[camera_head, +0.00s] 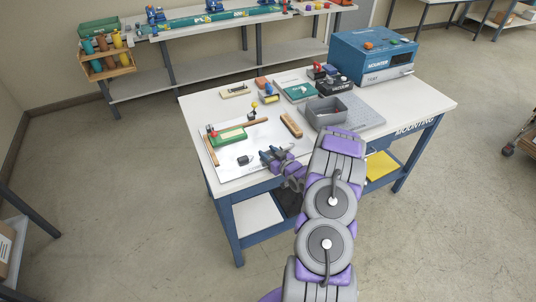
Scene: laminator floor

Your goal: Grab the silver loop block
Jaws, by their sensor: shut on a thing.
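My gripper (268,157) is low over the front edge of the white mat on the table, left of my arm. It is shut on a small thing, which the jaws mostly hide. I cannot make out its shape or colour, so I cannot tell for sure that it is the silver loop block. No silver loop block shows clearly elsewhere on the table. A small dark block (243,160) lies on the mat, apart from the jaws to the left.
On the white table (425,100) are a green-topped fixture (230,135), a brown wooden bar (291,125), a grey open bin (315,119) and a blue mounter machine (372,60). A small yellow-knobbed stand (254,108) is near the mat's back. The table's right front is clear.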

